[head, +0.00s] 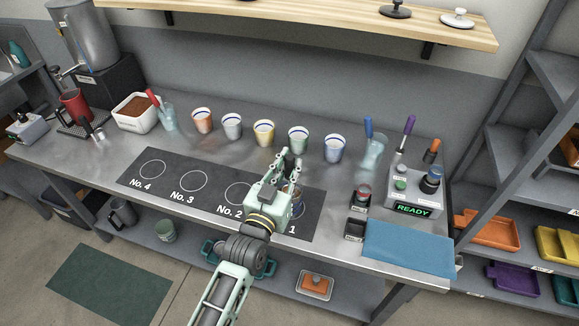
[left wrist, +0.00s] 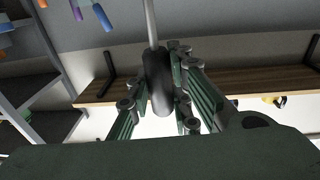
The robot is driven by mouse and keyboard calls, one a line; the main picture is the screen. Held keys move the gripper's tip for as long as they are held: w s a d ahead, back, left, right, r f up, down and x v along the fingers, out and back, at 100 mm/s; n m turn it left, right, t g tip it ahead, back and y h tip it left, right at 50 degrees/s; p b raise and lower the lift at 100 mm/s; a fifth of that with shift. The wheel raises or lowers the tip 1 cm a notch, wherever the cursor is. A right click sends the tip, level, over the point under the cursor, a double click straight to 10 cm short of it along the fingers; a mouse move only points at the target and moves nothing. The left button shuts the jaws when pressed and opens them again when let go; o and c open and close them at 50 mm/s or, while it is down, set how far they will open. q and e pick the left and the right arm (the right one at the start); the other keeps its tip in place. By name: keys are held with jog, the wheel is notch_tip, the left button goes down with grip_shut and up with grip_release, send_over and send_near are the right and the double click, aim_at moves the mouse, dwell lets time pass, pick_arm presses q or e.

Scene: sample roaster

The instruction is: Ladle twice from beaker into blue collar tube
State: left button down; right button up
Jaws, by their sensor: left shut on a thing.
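My left gripper (head: 287,163) is over the dark mat near spot No. 1. In the left wrist view its fingers (left wrist: 163,100) are shut on a black handle (left wrist: 158,82) with a thin metal rod; which tool it belongs to cannot be told. A small brownish vessel with a blue ring (head: 297,206) stands at spot No. 1, partly hidden by the gripper. A clear beaker (head: 374,152) with a blue-handled tool stands right of the cups. Another clear beaker (head: 169,118) with a red-handled tool stands at the left. My right gripper is not in view.
Several cups with coloured bands, including a blue-banded cup (head: 335,150), line the back of the mat (head: 215,178). A control box (head: 414,200) reading READY and a blue cloth (head: 408,248) are at the right. A wooden shelf (head: 300,22) hangs above.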

aim_at(289, 157)
pick_arm(q)
jog(key=shift+r+p, duration=2.15)
jog(key=shift+r, duration=0.4)
notch_tip(289, 157, up, 4)
jog(key=p, duration=0.4)
